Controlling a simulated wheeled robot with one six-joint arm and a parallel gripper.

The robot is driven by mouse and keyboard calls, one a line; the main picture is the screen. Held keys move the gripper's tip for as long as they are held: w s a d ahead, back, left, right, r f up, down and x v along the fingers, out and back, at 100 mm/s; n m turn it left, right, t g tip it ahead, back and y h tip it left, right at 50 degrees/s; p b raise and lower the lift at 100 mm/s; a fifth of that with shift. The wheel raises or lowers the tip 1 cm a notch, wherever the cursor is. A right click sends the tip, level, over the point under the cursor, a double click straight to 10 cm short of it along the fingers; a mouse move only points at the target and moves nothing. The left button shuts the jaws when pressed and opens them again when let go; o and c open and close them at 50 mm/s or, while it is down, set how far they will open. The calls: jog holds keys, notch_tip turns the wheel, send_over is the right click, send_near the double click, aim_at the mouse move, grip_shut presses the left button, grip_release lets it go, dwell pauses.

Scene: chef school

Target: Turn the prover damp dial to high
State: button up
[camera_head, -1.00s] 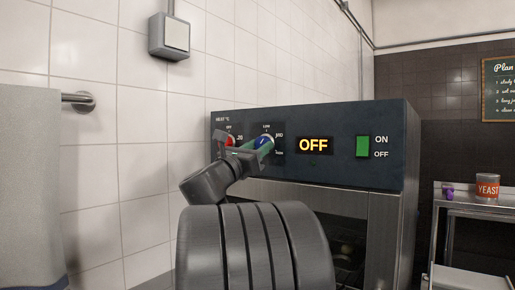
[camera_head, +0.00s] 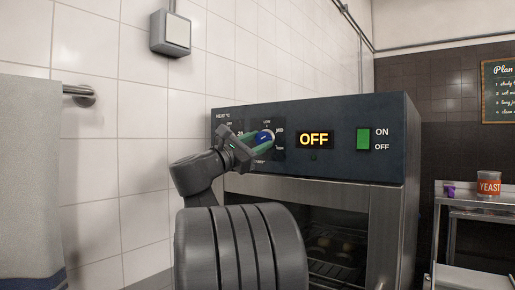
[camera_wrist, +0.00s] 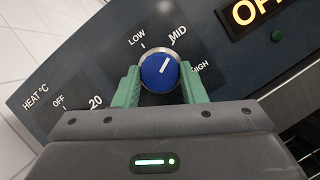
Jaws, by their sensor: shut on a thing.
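The damp dial (camera_head: 264,137) is a round blue knob with a white pointer on the prover's dark front panel. In the wrist view the blue dial (camera_wrist: 160,72) sits among the marks LOW, MID and HIGH, and its pointer aims at about MID. My gripper (camera_head: 258,140) has green fingers. In the wrist view my gripper (camera_wrist: 160,88) has one finger on each side of the dial and is shut on it. The heat dial is hidden behind my gripper in the head view.
The prover (camera_head: 398,130) has a display (camera_head: 314,139) reading OFF and a green switch (camera_head: 363,139) marked ON and OFF. A towel (camera_head: 30,180) hangs at left. A red YEAST tin (camera_head: 488,184) stands on a metal table (camera_head: 478,202) at right.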

jog(key=m+g, duration=0.1)
jog(key=m, duration=0.2)
jog(key=m+g, duration=0.2)
jog(key=m, duration=0.2)
jog(key=shift+w+a+r, duration=0.15)
jog(key=m+g, duration=0.1)
jog(key=m, duration=0.2)
jog(key=m+p, duration=0.1)
jog(key=m, duration=0.1)
jog(key=shift+r+m+g+y, duration=0.1)
jog(key=shift+m+g+y, duration=0.2)
jog(key=shift+m+g, duration=0.1)
jog(key=o, duration=1)
jog(key=shift+a, duration=0.1)
jog(key=v, duration=1.3)
jog(key=shift+a+r+b, duration=0.15)
jog(key=shift+a+b, duration=0.2)
jog(key=shift+b, duration=0.05)
